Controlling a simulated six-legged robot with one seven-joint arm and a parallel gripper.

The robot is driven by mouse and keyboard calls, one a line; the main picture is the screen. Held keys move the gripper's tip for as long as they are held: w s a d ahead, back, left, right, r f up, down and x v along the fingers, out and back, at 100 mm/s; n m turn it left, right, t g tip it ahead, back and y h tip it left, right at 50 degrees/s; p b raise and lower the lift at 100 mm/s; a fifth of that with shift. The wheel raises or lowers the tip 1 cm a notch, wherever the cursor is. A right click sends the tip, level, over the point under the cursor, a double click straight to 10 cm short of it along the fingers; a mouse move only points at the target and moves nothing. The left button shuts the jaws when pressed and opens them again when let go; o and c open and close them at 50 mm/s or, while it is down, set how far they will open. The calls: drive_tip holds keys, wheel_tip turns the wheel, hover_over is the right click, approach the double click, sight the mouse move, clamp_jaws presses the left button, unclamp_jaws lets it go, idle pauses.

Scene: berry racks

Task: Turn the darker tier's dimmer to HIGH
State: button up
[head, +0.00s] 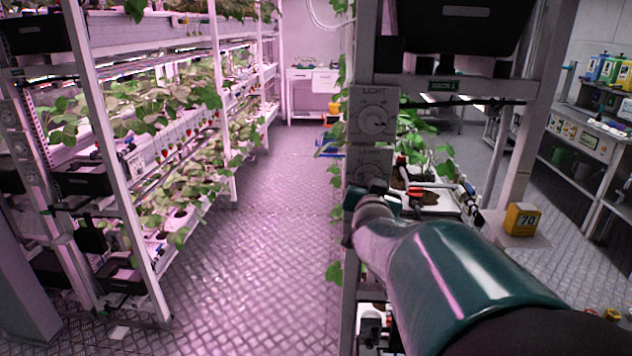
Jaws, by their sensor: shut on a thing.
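Two dimmer panels marked LIGHT are mounted one above the other on the near post of the right rack. The upper dimmer (373,120) shows its whole round dial. The lower dimmer (369,161) shows only its top part; my gripper and wrist cover its knob. My gripper (368,188) is at the lower dimmer, shut on what appears to be its knob. The fingertips are small and partly hidden by my arm. The lower knob's setting cannot be read. The right rack's tier of plants (428,150) beside the panels looks dimmer than the left rack's pink-lit tiers.
A left rack (155,250) with strawberry plants lines the aisle. The aisle floor (265,225) between the racks is clear. A yellow block marked 70 (522,219) sits right of my arm. Shelves with bottles (609,68) stand at the far right.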

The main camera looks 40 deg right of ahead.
drive_tip(key=shift+m, duration=1.9)
drive_tip(key=o, duration=1)
drive_tip(key=shift+s+a, duration=0.1)
